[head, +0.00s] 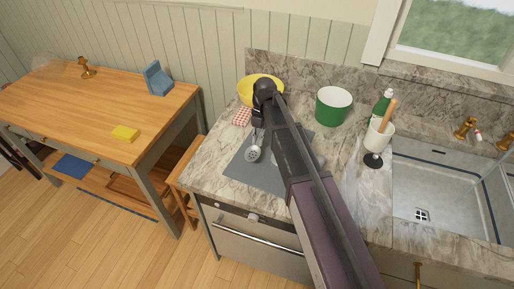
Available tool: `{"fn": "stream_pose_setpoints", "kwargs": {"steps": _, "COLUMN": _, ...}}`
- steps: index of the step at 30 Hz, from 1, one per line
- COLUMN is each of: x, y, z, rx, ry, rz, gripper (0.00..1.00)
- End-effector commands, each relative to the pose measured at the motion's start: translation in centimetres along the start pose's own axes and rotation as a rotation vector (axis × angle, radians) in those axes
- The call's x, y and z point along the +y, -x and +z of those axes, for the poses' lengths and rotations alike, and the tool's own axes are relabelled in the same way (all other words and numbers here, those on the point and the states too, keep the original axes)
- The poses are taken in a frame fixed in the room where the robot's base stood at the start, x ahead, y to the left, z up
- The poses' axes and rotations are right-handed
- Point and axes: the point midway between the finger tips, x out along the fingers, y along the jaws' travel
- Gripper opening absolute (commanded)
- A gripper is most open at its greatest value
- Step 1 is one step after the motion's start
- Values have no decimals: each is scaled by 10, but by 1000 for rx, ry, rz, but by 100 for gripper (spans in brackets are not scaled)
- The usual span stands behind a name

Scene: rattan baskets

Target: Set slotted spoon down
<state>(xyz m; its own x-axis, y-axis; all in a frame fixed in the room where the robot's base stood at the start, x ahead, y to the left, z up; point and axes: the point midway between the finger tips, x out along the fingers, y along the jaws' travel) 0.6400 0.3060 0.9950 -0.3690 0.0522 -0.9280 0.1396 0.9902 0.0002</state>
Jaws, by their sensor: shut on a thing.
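The slotted spoon (254,153) shows in the head view with its pale perforated bowl hanging below my gripper, over the grey mat (243,172) on the marble counter. My gripper (259,122) is shut on the spoon's upper part. The arm hides much of the grip and part of the mat. I cannot tell whether the spoon's bowl touches the mat.
A yellow bowl (246,91) and a red checked cloth (242,116) are close behind my gripper. A green pot (332,108), a green bottle (381,104) and a white utensil holder (378,137) stand to the right, beside the sink (450,190). A wooden table (85,100) is at left.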

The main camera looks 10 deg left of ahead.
Motion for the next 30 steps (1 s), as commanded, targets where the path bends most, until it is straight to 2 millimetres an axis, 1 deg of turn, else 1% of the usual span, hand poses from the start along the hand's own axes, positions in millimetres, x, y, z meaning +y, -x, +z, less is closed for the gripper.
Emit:
{"fn": "stream_pose_setpoints", "kwargs": {"steps": 5, "x": 0, "y": -2, "z": 1, "rx": 0, "ry": 0, "rz": 0, "gripper": 0}}
{"fn": "stream_pose_setpoints", "kwargs": {"steps": 8, "x": 0, "y": -7, "z": 3, "rx": 0, "ry": 0, "rz": 0, "gripper": 0}}
{"fn": "stream_pose_setpoints", "kwargs": {"steps": 19, "x": 0, "y": -33, "z": 13, "rx": 0, "ry": 0, "rz": 0, "gripper": 0}}
{"fn": "stream_pose_setpoints", "kwargs": {"steps": 23, "x": 0, "y": -36, "z": 14, "rx": 0, "ry": 0, "rz": 0, "gripper": 0}}
{"fn": "stream_pose_setpoints", "kwargs": {"steps": 30, "x": 0, "y": -35, "z": 14, "rx": 0, "ry": 0, "rz": 0, "gripper": 0}}
